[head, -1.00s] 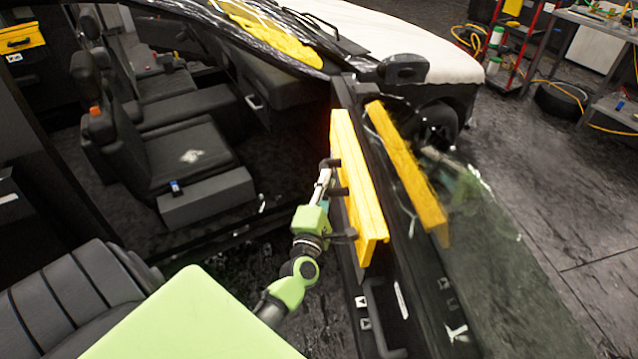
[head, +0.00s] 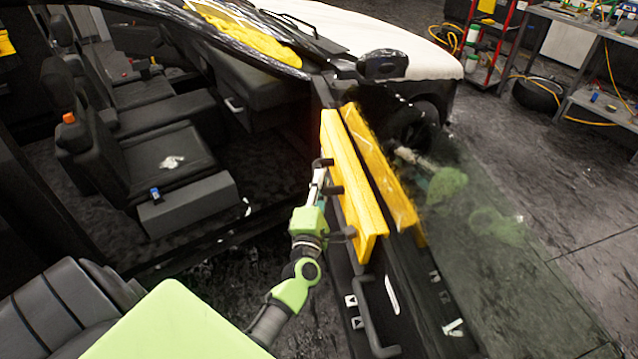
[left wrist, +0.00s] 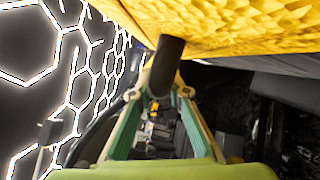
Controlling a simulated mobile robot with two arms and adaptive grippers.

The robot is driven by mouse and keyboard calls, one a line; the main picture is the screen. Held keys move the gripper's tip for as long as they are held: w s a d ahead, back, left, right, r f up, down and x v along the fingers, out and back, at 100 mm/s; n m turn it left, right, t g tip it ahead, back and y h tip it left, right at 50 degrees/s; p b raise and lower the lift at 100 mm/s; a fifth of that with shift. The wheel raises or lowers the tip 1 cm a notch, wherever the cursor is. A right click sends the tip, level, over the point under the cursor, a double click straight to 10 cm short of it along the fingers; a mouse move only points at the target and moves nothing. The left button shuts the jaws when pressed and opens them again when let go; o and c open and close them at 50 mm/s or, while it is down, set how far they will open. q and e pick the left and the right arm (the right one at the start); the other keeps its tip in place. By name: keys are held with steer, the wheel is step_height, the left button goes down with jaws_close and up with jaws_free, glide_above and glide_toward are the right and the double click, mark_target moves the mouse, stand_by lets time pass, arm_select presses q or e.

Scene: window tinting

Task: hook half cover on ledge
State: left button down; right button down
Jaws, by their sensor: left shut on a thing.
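The yellow half cover (head: 352,195) is a long padded panel with black hooks or handles (head: 334,190) on its near side. It stands upright and slightly tilted along the inner side of the open car door's window glass (head: 470,225). My left gripper (head: 319,178) is shut on a black handle of the cover. In the left wrist view, the fingers (left wrist: 160,90) close around the dark bar below the yellow padding (left wrist: 225,25). The ledge is probably the door's upper edge (head: 410,270), partly hidden by the cover. I cannot tell whether they touch. My right gripper is not in view.
The glass shows a yellow reflection (head: 378,165) and a green arm reflection. A door pull handle (head: 376,325) sits below the cover. Car seats (head: 165,160) are on the left. A cart (head: 487,45) and bench stand at the back right. Floor beyond the door is clear.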

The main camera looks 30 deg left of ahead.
arm_select(q)
steer(key=shift+s+d+f+h, duration=0.1)
steer(key=shift+d+f+h, duration=0.15)
steer(key=shift+f, duration=0.25)
steer(key=shift+d+f+h, duration=0.15)
steer(key=shift+d+f, duration=0.15)
steer(key=shift+f, duration=0.15)
steer(key=c, duration=1.8)
jaws_free()
steer(key=shift+c, duration=0.2)
steer(key=shift+d+r, duration=0.1)
steer(key=shift+r, duration=0.1)
steer(key=shift+s, duration=0.25)
steer(key=v, duration=1.1)
steer(key=shift+s+d, duration=0.15)
steer(key=shift+d, duration=0.15)
steer(key=shift+f, duration=0.1)
